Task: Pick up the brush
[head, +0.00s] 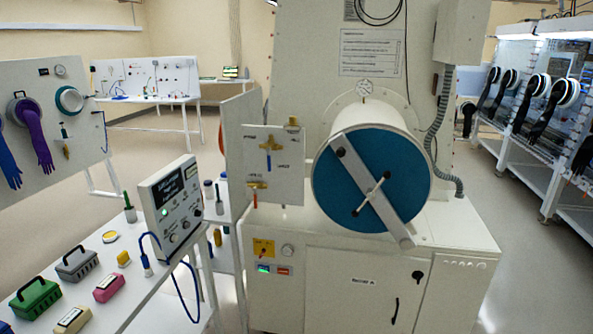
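No object shows clearly as a brush. On the white table (160,305) at the lower left, a slim upright item with a green top (129,207) stands behind the other things; I cannot tell whether it is a brush or a bottle. A green block-shaped item with a handle (36,298), a similar grey one (77,263), a pink block (109,288) and a beige block (73,320) lie nearer; the picture is too small to tell whether any has bristles. Neither of my grippers is in view.
A meter box (172,205) with a blue cable stands at the table's right edge. A white cabinet with a round blue door (345,205) fills the middle. Floor at right (530,270) is clear.

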